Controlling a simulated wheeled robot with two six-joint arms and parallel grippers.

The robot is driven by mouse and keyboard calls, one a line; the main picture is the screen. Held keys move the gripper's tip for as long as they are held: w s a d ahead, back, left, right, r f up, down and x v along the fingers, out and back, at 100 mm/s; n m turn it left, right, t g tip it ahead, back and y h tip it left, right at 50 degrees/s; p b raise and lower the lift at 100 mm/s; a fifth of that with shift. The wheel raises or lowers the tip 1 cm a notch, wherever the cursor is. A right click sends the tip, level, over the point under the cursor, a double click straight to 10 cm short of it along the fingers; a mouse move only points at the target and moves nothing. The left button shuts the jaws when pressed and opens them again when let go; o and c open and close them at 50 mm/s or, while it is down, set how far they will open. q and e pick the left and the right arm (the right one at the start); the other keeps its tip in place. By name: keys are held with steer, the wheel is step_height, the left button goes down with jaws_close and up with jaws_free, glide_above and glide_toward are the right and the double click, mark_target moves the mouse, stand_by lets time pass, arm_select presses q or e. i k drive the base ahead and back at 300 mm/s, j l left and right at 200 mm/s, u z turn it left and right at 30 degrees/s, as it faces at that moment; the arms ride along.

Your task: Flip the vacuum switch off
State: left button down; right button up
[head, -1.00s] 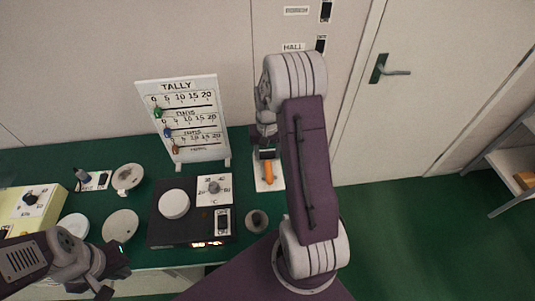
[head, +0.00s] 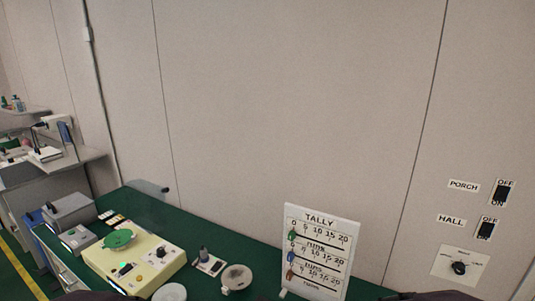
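No label in view reads as vacuum, so I cannot tell which switch is the vacuum switch. A small white plate with a dark switch (head: 210,263) lies on the green bench; its lettering is too small to read. On the wall at right are the porch switch (head: 503,193) and the hall switch (head: 487,229), each marked OFF above and ON below. Below them is a plate with a black knob (head: 459,268), its label unreadable. Neither of my grippers shows; only dark parts of my arms edge in at the bottom.
The green bench (head: 235,246) carries a cream machine (head: 150,276) with a green disc (head: 118,239), a grey box unit (head: 70,211), a pale round dish (head: 237,277) and the white tally board (head: 319,252). A side shelf (head: 85,157) with equipment stands at far left.

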mark_target(128, 266)
steer(key=u, duration=1.3)
steer(key=i+j+z, duration=0.2)
steer(key=j, duration=0.25)
steer(key=j+z, duration=0.25)
steer(key=j, duration=0.2)
steer(key=i+j+z, duration=0.6)
steer(key=j+z, duration=0.15)
steer(key=j, duration=0.15)
steer(key=i+j+z, duration=0.25)
steer(key=j, duration=0.15)
steer(key=i+z, duration=0.15)
